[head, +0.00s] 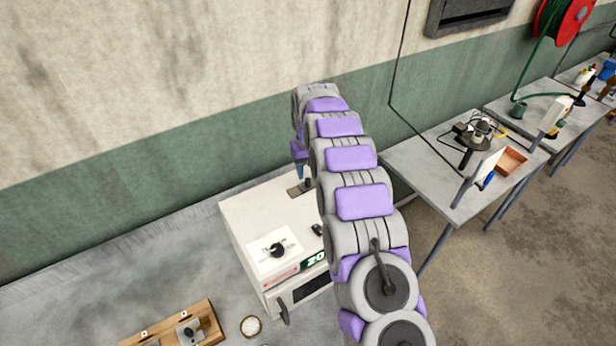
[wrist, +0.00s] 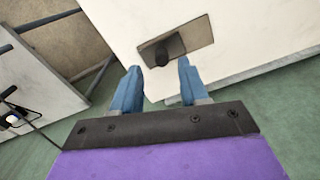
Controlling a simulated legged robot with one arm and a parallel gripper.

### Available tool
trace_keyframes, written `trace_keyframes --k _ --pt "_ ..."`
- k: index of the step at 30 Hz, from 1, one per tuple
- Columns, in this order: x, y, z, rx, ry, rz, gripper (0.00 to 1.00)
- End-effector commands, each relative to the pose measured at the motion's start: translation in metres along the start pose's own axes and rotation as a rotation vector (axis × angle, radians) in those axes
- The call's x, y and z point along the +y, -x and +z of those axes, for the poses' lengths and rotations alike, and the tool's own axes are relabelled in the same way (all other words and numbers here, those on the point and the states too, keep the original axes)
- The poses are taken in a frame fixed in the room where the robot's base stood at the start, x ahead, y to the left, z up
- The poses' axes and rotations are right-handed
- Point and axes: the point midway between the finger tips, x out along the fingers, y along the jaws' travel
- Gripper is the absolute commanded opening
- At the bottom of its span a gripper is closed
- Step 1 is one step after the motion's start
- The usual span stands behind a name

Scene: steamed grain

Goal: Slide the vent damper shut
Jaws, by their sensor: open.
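The vent damper is a flat brown-grey plate (head: 294,192) with a short dark knob (head: 308,183) on top of a white steamer box (head: 245,222). In the wrist view the plate (wrist: 197,33) lies on the white top, with a darker strip beside the knob (wrist: 160,54). My gripper (wrist: 158,66) has two blue fingers, spread apart and empty. The knob is just beyond the fingertips, in line with the gap between them. In the head view my gripper (head: 301,172) points down close to the plate, and my arm hides part of the box.
A wooden board with fittings (head: 206,318) and a small round dish (head: 251,326) are at the front. Cluttered tables (head: 420,160) stand to the right. A wall runs behind the box.

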Motion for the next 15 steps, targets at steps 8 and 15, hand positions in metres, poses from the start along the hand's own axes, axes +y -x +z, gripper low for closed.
trace_keyframes --k 8,15 --pt "0.001 0.061 -0.002 0.007 0.001 0.001 0.44" --pt "0.001 0.095 -0.002 0.002 0.0 0.001 0.44"
